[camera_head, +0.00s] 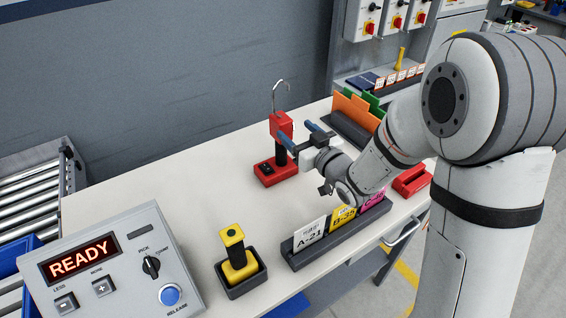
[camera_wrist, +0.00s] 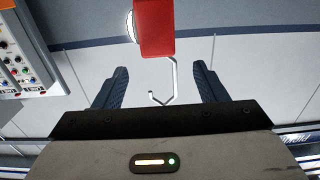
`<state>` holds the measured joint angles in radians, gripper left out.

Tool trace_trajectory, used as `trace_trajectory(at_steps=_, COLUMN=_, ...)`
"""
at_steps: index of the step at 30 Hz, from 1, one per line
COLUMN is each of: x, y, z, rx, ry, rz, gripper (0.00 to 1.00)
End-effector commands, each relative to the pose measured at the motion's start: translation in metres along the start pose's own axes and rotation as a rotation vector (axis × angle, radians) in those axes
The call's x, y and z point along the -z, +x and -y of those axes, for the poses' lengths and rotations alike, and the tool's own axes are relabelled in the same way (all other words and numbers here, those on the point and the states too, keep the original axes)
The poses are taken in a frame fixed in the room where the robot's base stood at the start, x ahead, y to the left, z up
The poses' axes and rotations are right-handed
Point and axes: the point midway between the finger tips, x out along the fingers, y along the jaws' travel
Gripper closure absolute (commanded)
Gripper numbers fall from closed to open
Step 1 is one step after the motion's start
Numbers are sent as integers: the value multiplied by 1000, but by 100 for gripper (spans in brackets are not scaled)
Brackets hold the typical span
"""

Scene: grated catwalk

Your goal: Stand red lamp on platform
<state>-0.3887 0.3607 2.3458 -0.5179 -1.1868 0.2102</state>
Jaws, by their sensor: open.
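The red lamp (camera_head: 281,125) stands upright toward the back of the white bench, with a red head, a black stem and a metal hook on top. Below its stem is a red base (camera_head: 268,176) with a black panel; I cannot tell whether this is part of the lamp or a separate platform. My gripper (camera_head: 296,132) is open, its blue fingers close to the lamp's head and stem. In the wrist view the lamp's red head (camera_wrist: 155,28) is at the top, and its hook (camera_wrist: 171,85) shows between the spread fingers. I see no grip on it.
A yellow-and-black device (camera_head: 236,255) sits in a black holder at the front. A rack with card labels (camera_head: 311,234) is right of it. A control box reading READY (camera_head: 110,265) is front left. A folder rack (camera_head: 352,130) is behind my arm.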

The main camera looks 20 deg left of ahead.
Motion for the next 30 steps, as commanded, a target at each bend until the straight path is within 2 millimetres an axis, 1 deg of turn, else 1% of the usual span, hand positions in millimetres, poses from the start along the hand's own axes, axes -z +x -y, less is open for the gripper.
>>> trace_trajectory(at_steps=1, x=-11, y=0, z=0, rx=0, ry=0, rz=-1, gripper=35)
trace_trajectory(at_steps=5, x=-20, y=0, z=0, rx=0, ry=0, rz=-1, gripper=35)
trace_trajectory(at_steps=8, x=-20, y=4, z=0, rx=0, ry=0, rz=-1, gripper=35)
trace_trajectory(at_steps=17, x=-16, y=36, z=2, rx=1, ry=0, rz=0, gripper=35)
trace_trajectory(at_steps=21, x=-14, y=58, z=7, rx=1, ry=1, rz=1, gripper=35)
trace_trajectory(at_steps=24, x=-16, y=71, z=6, rx=-1, ry=0, rz=0, gripper=35)
trace_trajectory(at_steps=27, x=-16, y=77, z=6, rx=-2, ry=0, rz=-1, gripper=35)
trace_trajectory(at_steps=30, x=-17, y=78, z=5, rx=-2, ry=0, rz=-1, gripper=35)
